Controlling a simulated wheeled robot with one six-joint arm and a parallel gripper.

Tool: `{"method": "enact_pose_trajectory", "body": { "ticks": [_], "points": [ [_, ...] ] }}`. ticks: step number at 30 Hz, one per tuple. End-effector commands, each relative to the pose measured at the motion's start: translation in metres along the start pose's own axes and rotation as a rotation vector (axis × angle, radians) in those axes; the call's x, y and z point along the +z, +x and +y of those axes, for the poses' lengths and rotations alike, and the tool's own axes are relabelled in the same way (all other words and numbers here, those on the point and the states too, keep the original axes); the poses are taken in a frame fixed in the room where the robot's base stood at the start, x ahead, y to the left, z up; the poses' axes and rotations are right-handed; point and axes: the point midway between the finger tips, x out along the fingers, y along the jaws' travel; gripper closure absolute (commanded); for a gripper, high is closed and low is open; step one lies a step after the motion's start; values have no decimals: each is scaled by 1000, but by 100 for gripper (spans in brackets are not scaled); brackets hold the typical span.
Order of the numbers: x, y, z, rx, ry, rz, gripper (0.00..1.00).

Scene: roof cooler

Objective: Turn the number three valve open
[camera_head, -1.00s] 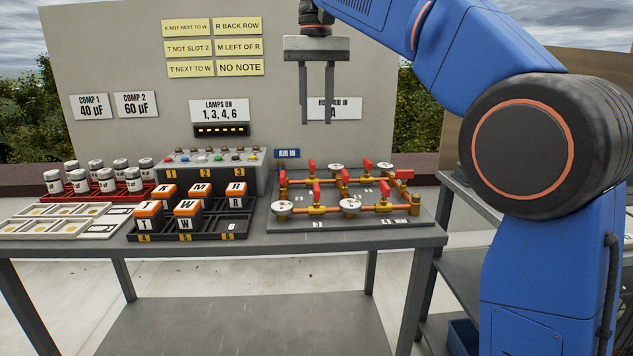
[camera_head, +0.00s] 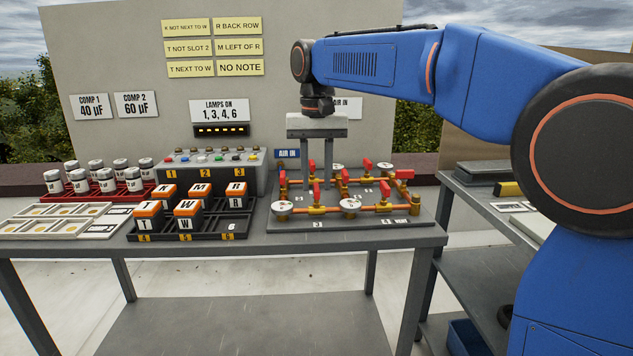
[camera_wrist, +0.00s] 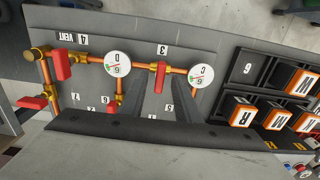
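The number three valve is a small red handle (camera_head: 316,193) on the front copper pipe, between two round gauges. In the wrist view this red handle (camera_wrist: 160,74) stands between gauges C and D, beside the label 3 (camera_wrist: 162,50). My gripper (camera_head: 320,186) points straight down over it, with two grey fingers spread apart. In the wrist view the fingertips of my gripper (camera_wrist: 168,78) are close to the handle and partly cover the pipes behind. I cannot tell whether a finger touches the handle.
Gauge C (camera_head: 283,207) and gauge D (camera_head: 350,204) flank the handle on the valve board (camera_head: 390,222). Other red handles, such as valve four (camera_head: 384,192), stand close around. A rack of lettered blocks (camera_head: 205,236) is to the left.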

Motion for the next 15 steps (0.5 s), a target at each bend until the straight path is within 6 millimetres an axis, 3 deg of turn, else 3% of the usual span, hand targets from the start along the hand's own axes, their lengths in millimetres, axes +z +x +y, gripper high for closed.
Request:
{"method": "enact_pose_trajectory", "body": {
  "ticks": [13, 15],
  "points": [
    [0, 10, 0, 0, 0, 0, 70],
    [0, 10, 0, 0, 0, 0, 85]
  ]
}}
